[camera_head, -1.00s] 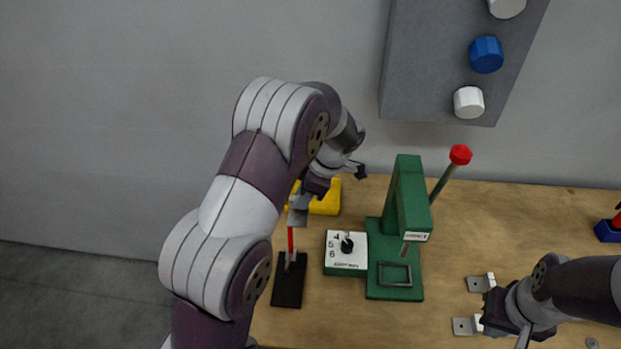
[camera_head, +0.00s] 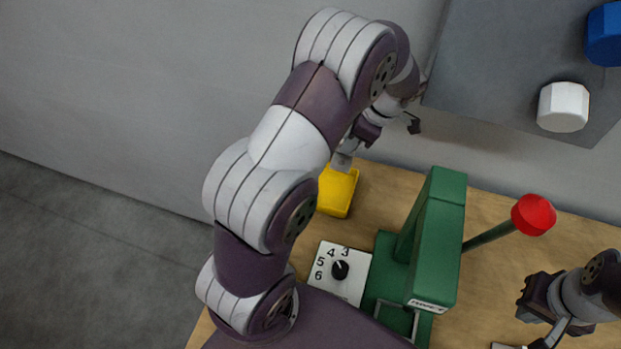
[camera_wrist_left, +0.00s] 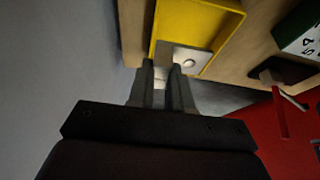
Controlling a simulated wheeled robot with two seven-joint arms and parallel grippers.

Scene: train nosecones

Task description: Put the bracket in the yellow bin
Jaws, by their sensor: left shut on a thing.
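My left gripper (camera_head: 352,146) is at the back of the table, just above the yellow bin (camera_head: 338,192). In the left wrist view its fingers (camera_wrist_left: 164,84) are shut on the bracket (camera_wrist_left: 190,60), a grey metal plate with a round hole. The bracket overlaps the near end of the bin (camera_wrist_left: 193,18) in that view. I cannot tell how high it is above the bin floor. In the head view the bracket (camera_head: 341,161) shows as a small grey piece at the bin's far edge. My right gripper (camera_head: 550,332) is at the lower right, with its fingers unclear.
A white-topped dial box (camera_head: 340,270) and a green press (camera_head: 436,245) with a red-knobbed lever (camera_head: 533,214) stand right of the bin. A grey panel (camera_head: 510,70) with knobs hangs on the wall behind. My left arm hides the front left of the table.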

